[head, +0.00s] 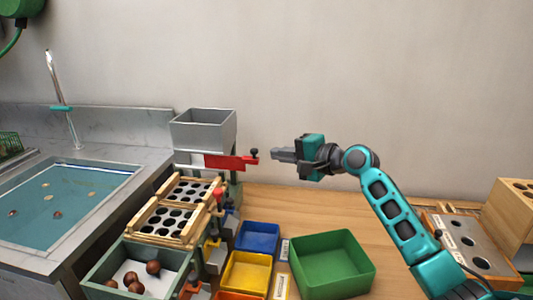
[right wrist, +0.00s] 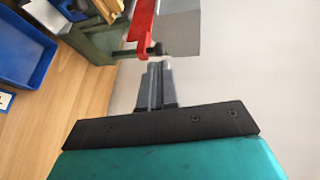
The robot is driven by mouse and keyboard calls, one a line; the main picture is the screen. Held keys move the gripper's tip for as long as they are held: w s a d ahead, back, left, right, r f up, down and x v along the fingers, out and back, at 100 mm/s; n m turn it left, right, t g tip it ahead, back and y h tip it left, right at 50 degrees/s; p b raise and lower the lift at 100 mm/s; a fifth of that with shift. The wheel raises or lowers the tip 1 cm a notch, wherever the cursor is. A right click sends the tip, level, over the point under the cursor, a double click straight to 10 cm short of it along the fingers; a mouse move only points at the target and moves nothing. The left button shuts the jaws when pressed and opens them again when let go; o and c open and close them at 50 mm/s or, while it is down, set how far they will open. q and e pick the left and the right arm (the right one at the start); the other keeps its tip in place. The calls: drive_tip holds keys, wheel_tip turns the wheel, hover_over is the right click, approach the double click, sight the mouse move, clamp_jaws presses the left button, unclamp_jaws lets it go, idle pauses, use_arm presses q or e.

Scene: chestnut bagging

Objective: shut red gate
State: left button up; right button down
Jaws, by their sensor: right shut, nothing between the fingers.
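The red gate (head: 230,162) is a flat red bar under the grey hopper (head: 204,130), sticking out to the right with a dark knob (head: 254,153) at its end. My right gripper (head: 274,154) is shut and empty, just right of the knob, with a small gap showing in the head view. In the right wrist view the red gate (right wrist: 143,25) and its knob (right wrist: 156,48) lie just beyond the tips of my shut fingers (right wrist: 156,66). Whether the tips touch the knob cannot be told there. My left gripper is not in view.
Below the hopper are wooden trays with round holes (head: 168,222) and a green bin with chestnuts (head: 108,255). Blue (head: 258,238), yellow (head: 247,272) and green (head: 332,262) bins stand on the wooden table. A sink (head: 60,205) is at left. The wall behind is bare.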

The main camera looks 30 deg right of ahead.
sight(253, 150)
drive_tip(key=x, duration=0.4)
drive_tip(key=shift+w+a, duration=0.15)
drive_tip(key=shift+w, duration=0.15)
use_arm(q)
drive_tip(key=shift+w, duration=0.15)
use_arm(e)
drive_tip(key=shift+w+a+r, duration=0.1)
drive_tip(key=shift+w+a, duration=0.1)
drive_tip(key=shift+a, duration=0.15)
use_arm(q)
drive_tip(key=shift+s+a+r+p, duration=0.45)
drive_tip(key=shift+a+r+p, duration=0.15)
drive_tip(key=shift+p, duration=0.65)
use_arm(e)
drive_tip(key=w+a, duration=0.1)
drive_tip(key=a, duration=0.1)
drive_tip(key=w+a, duration=0.1)
drive_tip(key=a, duration=0.1)
drive_tip(key=shift+w, duration=0.4)
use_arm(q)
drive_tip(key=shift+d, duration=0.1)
